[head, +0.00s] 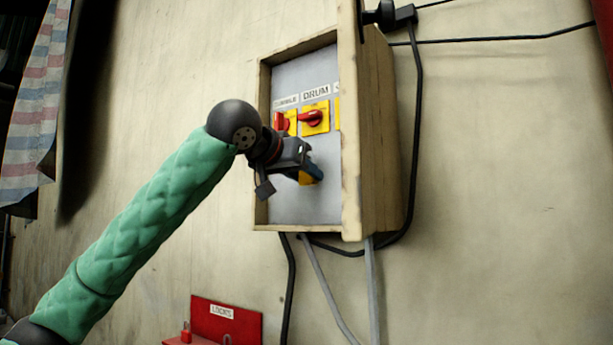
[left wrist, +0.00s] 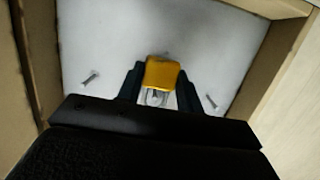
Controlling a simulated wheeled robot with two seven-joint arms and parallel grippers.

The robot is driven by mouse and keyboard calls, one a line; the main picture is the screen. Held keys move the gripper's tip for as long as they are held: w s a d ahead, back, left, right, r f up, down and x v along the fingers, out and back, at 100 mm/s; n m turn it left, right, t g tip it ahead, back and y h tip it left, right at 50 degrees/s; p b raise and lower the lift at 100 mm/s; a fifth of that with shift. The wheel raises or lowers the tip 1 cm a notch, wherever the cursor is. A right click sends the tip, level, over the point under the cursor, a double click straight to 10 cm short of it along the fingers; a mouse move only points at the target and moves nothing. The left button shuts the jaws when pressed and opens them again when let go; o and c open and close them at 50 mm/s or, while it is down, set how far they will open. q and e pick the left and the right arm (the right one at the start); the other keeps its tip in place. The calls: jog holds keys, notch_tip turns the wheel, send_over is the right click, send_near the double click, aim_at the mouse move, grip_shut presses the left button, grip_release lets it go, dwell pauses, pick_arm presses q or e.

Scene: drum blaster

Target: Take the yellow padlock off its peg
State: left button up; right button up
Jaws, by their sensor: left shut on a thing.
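The yellow padlock (left wrist: 163,74) is between the fingers of my left gripper (left wrist: 160,88) in the left wrist view, in front of the pale back panel (left wrist: 120,35) of the box. Its grey shackle shows below the body, nearer the camera. In the head view my left gripper (head: 308,174) reaches into the lower part of the box, and a bit of the padlock (head: 305,178) shows by its fingers. I cannot tell whether the shackle still hangs on a peg. My right gripper is not in view.
The wooden box (head: 380,140) has raised sides around the panel. Red switches (head: 312,117) on yellow plates sit above my gripper. Two small pegs show, at left (left wrist: 90,77) and right (left wrist: 211,102). A red "LOCKS" board (head: 225,318) is below. Cables hang under the box.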

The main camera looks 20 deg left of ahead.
pick_arm(q)
jog(key=s+a+b, duration=0.1)
jog(key=s+a, duration=0.2)
jog(key=s, duration=0.7)
jog(key=shift+a, duration=0.35)
dwell(0.5)
